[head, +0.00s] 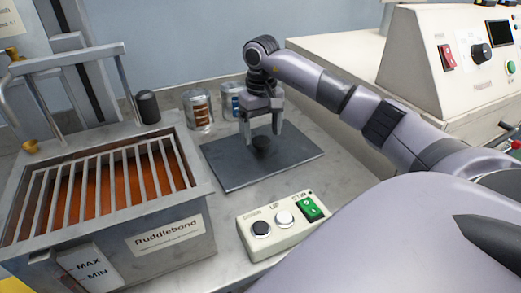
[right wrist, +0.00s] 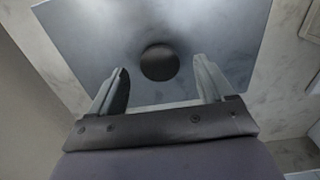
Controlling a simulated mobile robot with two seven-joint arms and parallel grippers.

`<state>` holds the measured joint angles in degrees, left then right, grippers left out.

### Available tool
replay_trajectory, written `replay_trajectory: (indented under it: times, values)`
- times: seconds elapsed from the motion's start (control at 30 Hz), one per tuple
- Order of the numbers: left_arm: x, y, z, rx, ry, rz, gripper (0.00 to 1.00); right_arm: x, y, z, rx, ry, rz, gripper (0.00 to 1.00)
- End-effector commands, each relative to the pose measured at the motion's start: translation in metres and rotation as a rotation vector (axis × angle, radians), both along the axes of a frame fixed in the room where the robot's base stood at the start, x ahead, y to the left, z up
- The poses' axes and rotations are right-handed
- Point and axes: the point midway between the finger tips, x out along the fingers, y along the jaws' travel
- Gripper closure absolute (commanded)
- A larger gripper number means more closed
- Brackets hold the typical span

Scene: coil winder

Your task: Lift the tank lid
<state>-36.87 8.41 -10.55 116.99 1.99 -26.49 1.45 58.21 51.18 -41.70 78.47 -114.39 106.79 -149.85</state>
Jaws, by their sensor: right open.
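The tank lid (head: 232,174) is a flat dark grey plate with a round black knob (head: 261,143) in its middle. It lies on the counter, right of the tank (head: 190,235); the tank stands open, with orange-brown liquid under a grille of bars. My right gripper (head: 263,136) is over the lid, open, pointing down at the knob. In the right wrist view the knob (right wrist: 160,62) lies between the tips of the two spread fingers, which appear not to touch it. The lid (right wrist: 85,40) fills much of that view. My left gripper is not in view.
A frame with a handle bar (head: 65,58) rises behind the tank. A cream control console (head: 450,60) stands at the back right.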

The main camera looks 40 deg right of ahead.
Motion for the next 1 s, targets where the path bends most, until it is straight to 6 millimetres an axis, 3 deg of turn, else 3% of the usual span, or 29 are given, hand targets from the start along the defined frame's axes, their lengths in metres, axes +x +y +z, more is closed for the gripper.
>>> replay_trajectory:
  times: [0.13, 0.4, 0.47, 0.67, 1.0]
  values:
    - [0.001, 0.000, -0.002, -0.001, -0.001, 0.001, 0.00, 0.000, 0.000, -0.018, 0.000, 0.000, -0.001, 0.19]
    - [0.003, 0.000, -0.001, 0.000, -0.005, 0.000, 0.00, 0.000, 0.000, -0.020, 0.000, -0.001, -0.001, 0.19]
    - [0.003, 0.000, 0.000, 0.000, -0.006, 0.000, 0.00, 0.000, 0.000, -0.020, 0.000, -0.001, -0.001, 0.35]
    - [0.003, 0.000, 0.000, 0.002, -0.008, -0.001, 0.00, 0.000, 0.000, -0.020, 0.000, -0.001, -0.001, 1.00]
    - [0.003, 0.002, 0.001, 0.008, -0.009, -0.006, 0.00, 0.001, -0.001, -0.014, 0.000, -0.005, -0.001, 1.00]
